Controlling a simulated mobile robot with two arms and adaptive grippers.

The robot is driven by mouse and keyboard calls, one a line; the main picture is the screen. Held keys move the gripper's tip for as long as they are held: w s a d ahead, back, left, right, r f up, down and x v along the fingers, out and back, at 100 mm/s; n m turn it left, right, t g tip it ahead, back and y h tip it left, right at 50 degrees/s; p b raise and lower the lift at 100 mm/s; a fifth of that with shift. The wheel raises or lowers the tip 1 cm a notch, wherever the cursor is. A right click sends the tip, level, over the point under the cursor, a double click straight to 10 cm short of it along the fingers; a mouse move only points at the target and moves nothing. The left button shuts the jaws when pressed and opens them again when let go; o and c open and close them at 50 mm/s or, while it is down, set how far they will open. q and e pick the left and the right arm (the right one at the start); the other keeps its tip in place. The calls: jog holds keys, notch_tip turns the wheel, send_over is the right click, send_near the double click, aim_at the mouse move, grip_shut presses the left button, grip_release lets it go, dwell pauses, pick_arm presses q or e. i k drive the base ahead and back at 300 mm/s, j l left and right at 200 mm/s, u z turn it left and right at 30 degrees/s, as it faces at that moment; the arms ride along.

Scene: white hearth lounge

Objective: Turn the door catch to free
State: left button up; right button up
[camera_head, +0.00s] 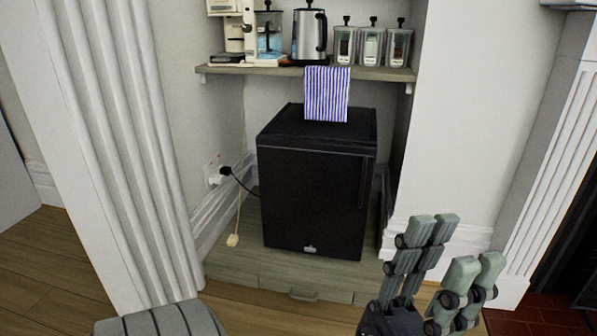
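A black mini fridge (312,200) stands on a low wooden plinth in an alcove, its door shut. A small pale mark (309,249) shows at the bottom of the door; I cannot tell whether it is a catch or a badge. No other door catch is clear.
A shelf (376,73) above the fridge holds a coffee maker (262,38), a kettle (309,36) and canisters (371,46). A striped cloth (326,94) hangs from it. A fluted white column (118,150) stands left. A grey ribbed thing (160,320) is at the bottom left.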

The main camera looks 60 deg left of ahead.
aim_at(310, 249)
jog(key=u, duration=1.75)
